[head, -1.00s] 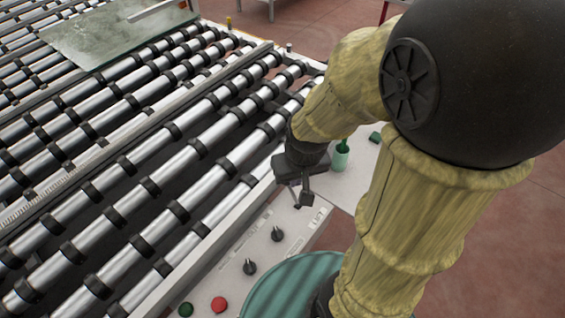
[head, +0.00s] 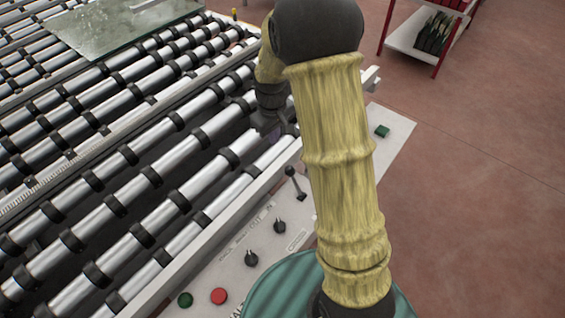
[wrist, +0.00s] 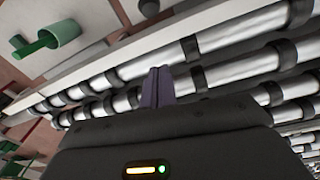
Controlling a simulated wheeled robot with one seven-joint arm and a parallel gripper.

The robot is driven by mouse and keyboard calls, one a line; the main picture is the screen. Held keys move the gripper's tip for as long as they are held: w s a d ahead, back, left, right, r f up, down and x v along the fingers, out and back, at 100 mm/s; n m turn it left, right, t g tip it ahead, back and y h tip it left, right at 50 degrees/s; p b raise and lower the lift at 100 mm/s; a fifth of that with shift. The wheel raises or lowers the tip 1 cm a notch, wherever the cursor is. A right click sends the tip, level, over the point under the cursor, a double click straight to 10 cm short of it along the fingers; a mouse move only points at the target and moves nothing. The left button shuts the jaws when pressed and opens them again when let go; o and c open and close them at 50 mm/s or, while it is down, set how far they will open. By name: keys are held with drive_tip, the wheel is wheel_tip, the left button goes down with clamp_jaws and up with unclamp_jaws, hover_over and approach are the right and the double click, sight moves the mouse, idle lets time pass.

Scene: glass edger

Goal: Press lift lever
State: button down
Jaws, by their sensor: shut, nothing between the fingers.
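The lift lever (head: 296,183), a black handle on a thin stem, stands on the pale control panel (head: 235,285) beside the rollers. A dark round knob (wrist: 148,7) at the top edge of the wrist view may be part of it. My gripper (head: 274,134) is over the rollers, beyond the lever and up-left of it, apart from it. The wrist view shows its fingers (wrist: 157,86) shut and empty above the rollers. My arm hides part of the panel to the right of the lever.
Two black dials (head: 279,226), a red button (head: 219,296) and a green button (head: 185,299) sit on the panel. A glass sheet (head: 110,35) lies on the far rollers (head: 130,205).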

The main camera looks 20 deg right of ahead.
sight(276, 162)
drive_tip(key=shift+f, duration=0.15)
drive_tip(key=f+p, duration=0.1)
drive_tip(key=f, duration=0.2)
drive_tip(key=f+p, duration=0.1)
drive_tip(key=f, duration=0.2)
drive_tip(key=f+p, duration=0.1)
drive_tip(key=f, duration=0.2)
drive_tip(key=shift+w+d+f, duration=0.2)
drive_tip(key=shift+w+f, duration=0.1)
drive_tip(key=shift+f, duration=0.05)
drive_tip(key=s, duration=0.1)
drive_tip(key=s+d+p, duration=0.1)
drive_tip(key=s+r+p, duration=0.1)
drive_tip(key=shift+s+d+r, duration=0.1)
drive_tip(key=shift+s+d, duration=0.15)
drive_tip(key=shift+w, duration=0.1)
drive_tip(key=shift+w+a, duration=0.1)
drive_tip(key=shift+a, duration=0.05)
